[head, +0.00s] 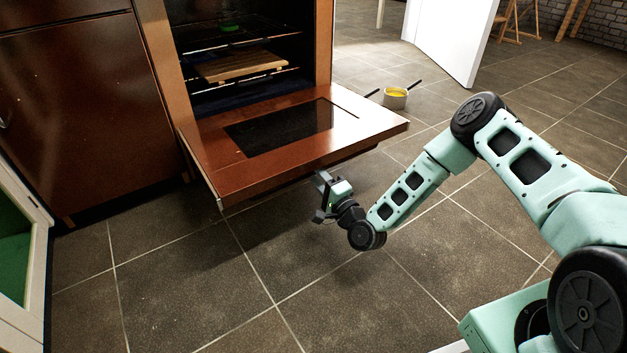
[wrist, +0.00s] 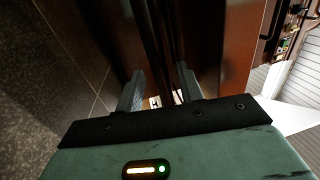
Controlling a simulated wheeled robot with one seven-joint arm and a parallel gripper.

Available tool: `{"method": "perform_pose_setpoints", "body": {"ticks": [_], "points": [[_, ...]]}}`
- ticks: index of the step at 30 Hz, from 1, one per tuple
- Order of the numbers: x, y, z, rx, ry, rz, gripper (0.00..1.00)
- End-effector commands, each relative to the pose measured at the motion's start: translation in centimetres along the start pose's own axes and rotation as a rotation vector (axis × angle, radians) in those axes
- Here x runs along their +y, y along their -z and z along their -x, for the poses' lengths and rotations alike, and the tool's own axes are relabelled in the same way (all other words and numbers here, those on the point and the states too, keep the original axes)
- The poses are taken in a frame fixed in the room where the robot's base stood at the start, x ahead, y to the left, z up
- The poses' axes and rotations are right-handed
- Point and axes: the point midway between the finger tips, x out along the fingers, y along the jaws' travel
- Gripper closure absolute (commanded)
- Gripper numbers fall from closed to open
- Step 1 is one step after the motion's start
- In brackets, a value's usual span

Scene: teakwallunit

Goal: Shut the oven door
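The oven door (head: 345,128) is a reddish-brown panel with a dark window. In the head view it hangs folded down, roughly level, in front of the open oven (head: 200,98). My gripper (head: 322,198) is low at the door's front edge, with its fingers towards the door. In the wrist view the fingers of my gripper (wrist: 160,95) are spread apart. Dark long strips run between and beyond them, alongside the reddish-brown door (wrist: 222,50). I cannot tell whether the fingers touch the door. The door's underside is hidden in the head view.
A wooden board (head: 240,66) lies on a rack inside the oven, with a small green item (head: 230,28) above it. A pot with yellow contents (head: 395,98) stands on the floor behind the door. Brown cabinets (head: 80,100) stand at left. The tiled floor (head: 170,290) in front is clear.

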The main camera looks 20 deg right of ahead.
Motion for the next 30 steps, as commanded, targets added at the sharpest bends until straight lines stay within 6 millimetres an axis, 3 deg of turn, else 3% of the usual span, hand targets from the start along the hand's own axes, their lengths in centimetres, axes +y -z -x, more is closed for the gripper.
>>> {"method": "perform_pose_setpoints", "body": {"ticks": [6, 16, 17, 21, 30], "points": [[0.1, 0.0, -2.1, 0.000, 0.002, 0.000, 0.63], [-0.1, 0.0, -2.5, 0.000, 0.000, -0.001, 0.63], [-0.1, 0.0, -2.5, 0.000, 0.000, 0.000, 0.65], [-0.1, 0.0, -2.5, 0.000, 0.000, 0.000, 1.00], [-0.6, 0.0, -2.5, 0.000, -0.010, 0.000, 1.00]]}}
